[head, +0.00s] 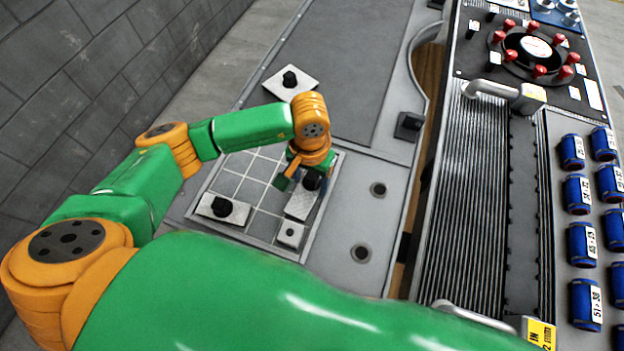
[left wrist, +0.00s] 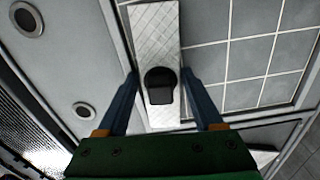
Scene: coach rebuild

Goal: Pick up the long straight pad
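The long straight pad (head: 301,206) is a pale, textured metal strip with a black knob (left wrist: 160,84). It lies along the right side of the gridded tray (head: 238,187), partly hidden by my left gripper (head: 309,181) in the head view. In the left wrist view the pad (left wrist: 155,35) runs away from the gripper. My left gripper's blue fingers (left wrist: 159,75) are apart, one on each side of the knob, with gaps between; whether they touch the pad is unclear. My right gripper is not in view.
Other knobbed pads lie at the tray's left (head: 222,209) and beyond it (head: 290,83). A small square pad (head: 290,234) sits near the long one. On the right stand a ribbed bench (head: 463,200), blue cylinders (head: 580,194) and a red-knobbed ring (head: 535,46).

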